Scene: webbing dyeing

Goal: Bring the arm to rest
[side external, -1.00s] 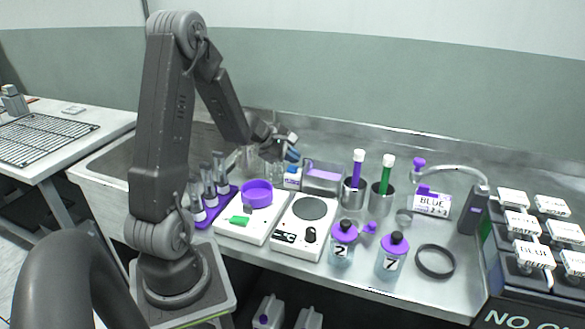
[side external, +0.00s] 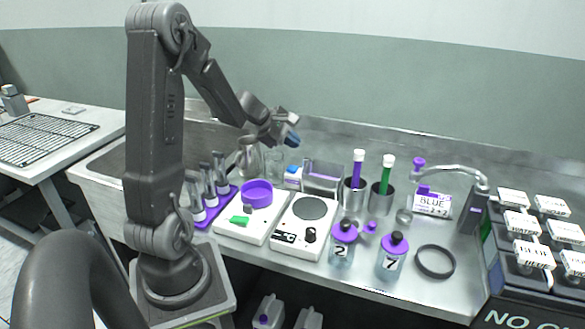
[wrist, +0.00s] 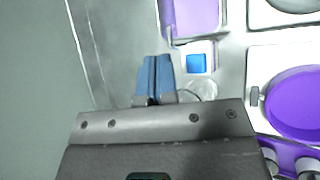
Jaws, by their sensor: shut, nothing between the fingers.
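My gripper (side external: 292,138) is in the air above the back of the metal bench, behind the two white devices. In the wrist view its blue fingertips (wrist: 154,76) are pressed together with nothing between them. A small blue-topped white item (side external: 293,172) stands below it, and its blue top (wrist: 197,63) shows just right of the fingers in the wrist view. The fingers appear clear of everything on the bench.
A white scale (side external: 270,232) with a purple dish (side external: 257,192), a hotplate (side external: 290,240), a steel tray (side external: 322,190), glassware (side external: 248,155) and a purple vial rack (side external: 222,208) crowd the area below. Bottles (side external: 392,262) and steel cups (side external: 380,205) stand to the right.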

